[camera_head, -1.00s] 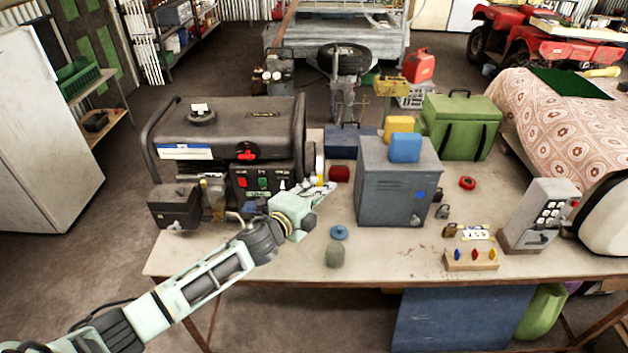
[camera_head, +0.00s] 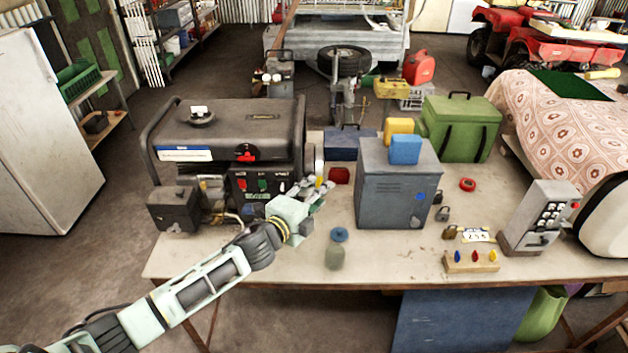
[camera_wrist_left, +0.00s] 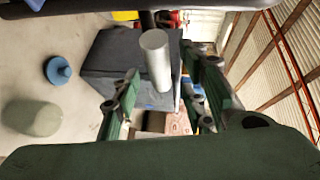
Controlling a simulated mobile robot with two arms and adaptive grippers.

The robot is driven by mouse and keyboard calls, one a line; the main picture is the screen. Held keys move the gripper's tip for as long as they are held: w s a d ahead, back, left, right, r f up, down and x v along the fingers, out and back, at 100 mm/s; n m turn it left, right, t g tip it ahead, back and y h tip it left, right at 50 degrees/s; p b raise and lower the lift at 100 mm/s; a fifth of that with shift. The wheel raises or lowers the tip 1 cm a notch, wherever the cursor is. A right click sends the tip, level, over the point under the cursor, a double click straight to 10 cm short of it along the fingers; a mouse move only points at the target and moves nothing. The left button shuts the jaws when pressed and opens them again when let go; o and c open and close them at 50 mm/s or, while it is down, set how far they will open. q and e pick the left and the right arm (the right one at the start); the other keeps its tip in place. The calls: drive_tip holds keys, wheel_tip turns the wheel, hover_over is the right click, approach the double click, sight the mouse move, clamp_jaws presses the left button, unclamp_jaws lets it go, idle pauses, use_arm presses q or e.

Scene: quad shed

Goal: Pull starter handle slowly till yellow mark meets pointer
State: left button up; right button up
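The black generator (camera_head: 228,125) stands at the left of the bench, its pale starter disc (camera_head: 318,160) on its right end. My left gripper (camera_head: 318,190) is just in front of that end, pointing right. A small yellow piece (camera_head: 319,181) shows at its fingers; whether it is the mark, I cannot tell. In the left wrist view a light grey cylinder (camera_wrist_left: 156,60), possibly the starter handle, lies between the spread green-padded fingers, with gaps seeming to show beside it. The left gripper looks open. The pointer and cord are not made out. My right gripper is out of view.
A grey metal box (camera_head: 395,190) stands right of the gripper. A dark red block (camera_head: 339,175) is behind the gripper.

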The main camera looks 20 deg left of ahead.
use_arm(q)
drive_tip(key=v, duration=1.1)
drive_tip(key=s+f+n+g+y, duration=0.1)
drive_tip(key=s+f+n+g, duration=0.4)
drive_tip(key=s, duration=0.5)
drive_tip(key=s+f+n+g+y, duration=0.2)
drive_tip(key=s+f+n+g, duration=0.1)
drive_tip(key=s+n, duration=0.55)
drive_tip(key=s+f+n+g+y, duration=0.1)
drive_tip(key=s+f+n+g, duration=0.35)
drive_tip(key=s, duration=0.75)
wheel_tip(320, 180, down, 33)
drive_tip(key=s+b, duration=0.3)
drive_tip(key=b, duration=0.2)
drive_tip(key=s+a+f+g+b, duration=0.2)
drive_tip(key=s+f+b, duration=0.1)
drive_tip(key=s+f, duration=1.3)
drive_tip(key=shift+f, duration=0.85)
